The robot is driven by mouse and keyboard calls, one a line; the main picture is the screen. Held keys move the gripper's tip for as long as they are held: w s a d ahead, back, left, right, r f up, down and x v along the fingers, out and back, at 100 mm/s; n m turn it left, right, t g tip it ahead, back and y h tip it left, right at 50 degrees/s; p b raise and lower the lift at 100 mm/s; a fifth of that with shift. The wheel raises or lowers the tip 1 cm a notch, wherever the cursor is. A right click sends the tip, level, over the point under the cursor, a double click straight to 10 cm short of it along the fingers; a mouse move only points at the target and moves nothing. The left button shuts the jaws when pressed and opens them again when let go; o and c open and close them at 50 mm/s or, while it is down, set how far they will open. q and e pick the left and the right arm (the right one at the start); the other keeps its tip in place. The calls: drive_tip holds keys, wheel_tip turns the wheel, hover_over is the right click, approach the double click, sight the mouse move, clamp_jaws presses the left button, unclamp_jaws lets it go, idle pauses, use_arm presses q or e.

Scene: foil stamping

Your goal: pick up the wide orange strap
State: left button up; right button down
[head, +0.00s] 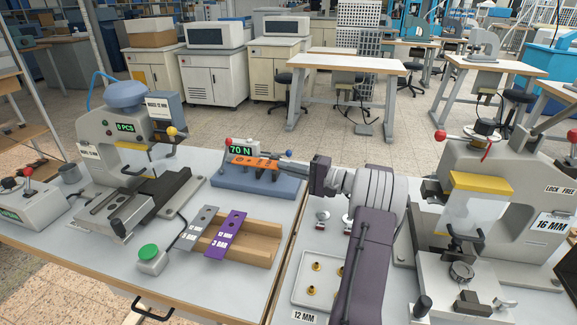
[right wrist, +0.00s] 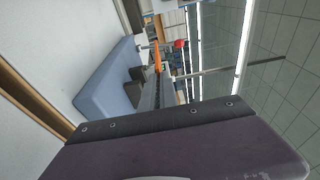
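The wide orange strap (head: 254,162) lies flat across the top of the blue tester (head: 258,182), beside its "70 N" display. In the right wrist view, part of an orange piece (right wrist: 157,56) shows edge-on above the blue base (right wrist: 108,82). My left gripper is not in view.
A wooden rack (head: 262,243) holds a grey strap (head: 197,229) and a purple strap (head: 225,235). A grey press (head: 103,130) stands left and a "16 MM" press (head: 520,190) right. A green button (head: 149,251) and a tray of brass pieces (head: 300,291) are in front.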

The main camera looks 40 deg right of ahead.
drive_tip(key=s+a, duration=0.6)
drive_tip(key=a, duration=0.1)
drive_tip(key=s+a, duration=0.3)
drive_tip(key=a, duration=0.1)
drive_tip(key=shift+a, duration=0.2)
drive_tip(key=shift+r+p, duration=0.95)
drive_tip(key=shift+r, duration=0.6)
